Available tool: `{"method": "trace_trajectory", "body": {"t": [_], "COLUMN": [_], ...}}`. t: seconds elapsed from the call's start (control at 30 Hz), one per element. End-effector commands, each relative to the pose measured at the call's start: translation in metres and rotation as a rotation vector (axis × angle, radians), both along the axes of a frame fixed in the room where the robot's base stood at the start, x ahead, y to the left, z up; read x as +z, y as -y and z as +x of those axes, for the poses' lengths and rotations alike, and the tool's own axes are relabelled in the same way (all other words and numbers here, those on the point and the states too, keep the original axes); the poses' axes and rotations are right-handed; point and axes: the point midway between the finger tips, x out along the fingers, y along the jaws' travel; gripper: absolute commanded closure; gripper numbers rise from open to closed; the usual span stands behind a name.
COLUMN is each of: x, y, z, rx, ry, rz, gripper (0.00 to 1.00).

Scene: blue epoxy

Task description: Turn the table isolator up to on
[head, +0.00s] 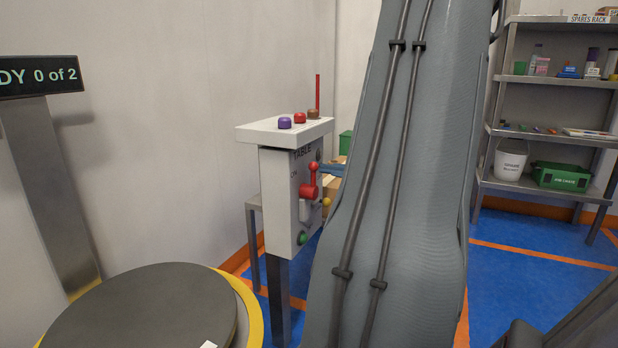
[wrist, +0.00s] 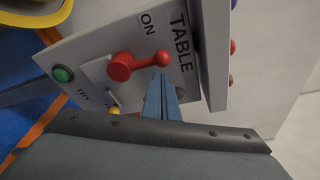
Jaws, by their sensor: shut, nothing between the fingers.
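The table isolator is a grey box (head: 278,205) on a post, marked TABLE, in the head view; its face (wrist: 88,52) fills much of the wrist view. Its red handle (head: 309,180) points up towards the TABLE lettering, and the handle (wrist: 140,62) shows in the wrist view with its ball end towards that lettering. The ON label (wrist: 147,23) is beside it. My gripper (wrist: 164,82) is shut and empty, its fingertips close by the ball end; I cannot tell whether they touch. In the head view my gripper (head: 331,170) is partly hidden by my arm.
A green button (head: 303,239) and a yellow knob (head: 326,202) are low on the box. Purple, red and brown knobs (head: 299,118) stand on its top ledge. A round turntable (head: 140,310) is at front left, shelves (head: 550,130) at right.

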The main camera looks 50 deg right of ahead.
Motion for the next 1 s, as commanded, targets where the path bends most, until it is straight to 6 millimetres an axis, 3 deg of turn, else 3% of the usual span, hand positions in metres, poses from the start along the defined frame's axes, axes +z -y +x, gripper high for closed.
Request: {"method": "trace_trajectory", "body": {"t": [0.7,1.0], "x": [0.0029,-0.0013], "y": [-0.0086,-0.0014], "z": [-0.0004,-0.0005], "rx": [0.004,0.006], "ry": [0.002,0.002], "rz": [-0.003,-0.001], "gripper": [1.00,1.00]}}
